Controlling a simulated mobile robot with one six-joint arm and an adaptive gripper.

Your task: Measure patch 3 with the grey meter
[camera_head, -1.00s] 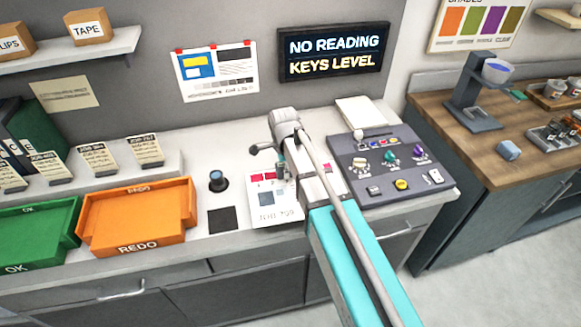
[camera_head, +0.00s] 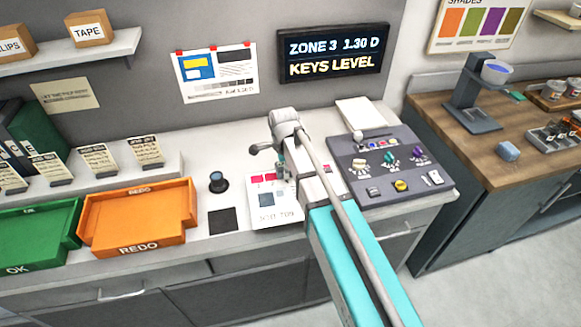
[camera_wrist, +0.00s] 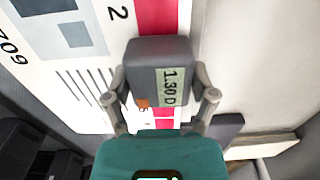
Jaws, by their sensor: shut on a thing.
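The grey meter (camera_wrist: 150,62) is held between the fingers of my gripper (camera_wrist: 163,92) in the wrist view. Its small display reads 1.30 D. It is over the red strip (camera_wrist: 157,14) of the printed sheet (camera_wrist: 75,75), covering part of it; a "2" is printed beside the strip. The patch under the meter is hidden. In the head view the job 709 sheet (camera_head: 268,218) lies on the counter, with my gripper (camera_head: 284,172) at its upper right. The wall display (camera_head: 333,53) reads "ZONE 3 1.30 D" and "KEYS LEVEL".
An orange REDO tray (camera_head: 140,247) and a green OK tray (camera_head: 40,267) stand at the left. A dark round knob (camera_head: 217,182) and a black square (camera_head: 222,220) lie left of the sheet. A key console (camera_head: 420,180) stands right of my arm.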

